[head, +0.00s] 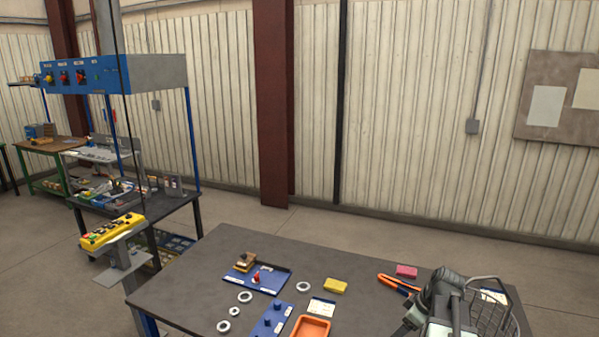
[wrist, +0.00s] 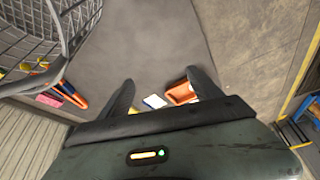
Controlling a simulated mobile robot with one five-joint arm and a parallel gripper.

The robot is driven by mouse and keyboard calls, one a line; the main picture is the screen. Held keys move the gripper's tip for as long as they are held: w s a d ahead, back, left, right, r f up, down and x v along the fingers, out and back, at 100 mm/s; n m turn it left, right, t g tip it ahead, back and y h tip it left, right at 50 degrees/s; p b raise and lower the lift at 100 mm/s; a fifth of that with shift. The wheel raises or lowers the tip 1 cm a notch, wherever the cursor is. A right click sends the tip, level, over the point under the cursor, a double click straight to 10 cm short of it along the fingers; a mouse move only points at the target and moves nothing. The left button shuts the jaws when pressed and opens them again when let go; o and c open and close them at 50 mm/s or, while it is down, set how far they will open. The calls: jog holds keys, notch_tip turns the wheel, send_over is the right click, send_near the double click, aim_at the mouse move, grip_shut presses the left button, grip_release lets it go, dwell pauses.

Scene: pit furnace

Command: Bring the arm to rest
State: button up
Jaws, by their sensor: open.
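My gripper shows in the wrist view (wrist: 163,88) as two dark fingers, spread well apart with nothing between them. Past the fingertips lies the dark tabletop, with a white card (wrist: 154,101) and an orange tray (wrist: 181,93) close to the fingers in the picture. In the head view my grey arm stands at the lower right, over the right part of the table (head: 190,285). The fingertips cannot be made out there. The arm overlaps the wire basket (head: 488,318) in that picture; I cannot tell whether they touch.
The table bears a blue panel with a red knob (head: 256,279), several pale rings, a yellow block (head: 335,286), a pink block (head: 406,271) and orange-handled pliers (head: 397,284). A yellow control box (head: 112,231) stands at the left. Open floor lies behind the table.

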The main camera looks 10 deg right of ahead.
jog(key=w+a+f+n+g+b, duration=0.1)
jog(key=w+a+f, duration=0.15)
jog(key=a, duration=0.55)
jog(key=w+a+f+n+b, duration=0.1)
jog(key=w+a+f+b, duration=0.15)
jog(key=a, duration=0.45)
jog(key=s+a+f+m+g+b, duration=0.1)
jog(key=s+a+m, duration=0.1)
jog(key=a, duration=0.3)
jog(key=s+a+f+m+h+b, duration=0.1)
jog(key=a+f+m, duration=0.1)
jog(key=a+m, duration=0.2)
jog(key=s+a+f+m+g+h+b, duration=0.1)
jog(key=s+a+f+m, duration=0.1)
jog(key=a, duration=0.5)
jog(key=shift+s+m+g, duration=0.3)
jog(key=shift+s+m, duration=0.05)
jog(key=shift+m, duration=0.05)
jog(key=shift+a, duration=0.15)
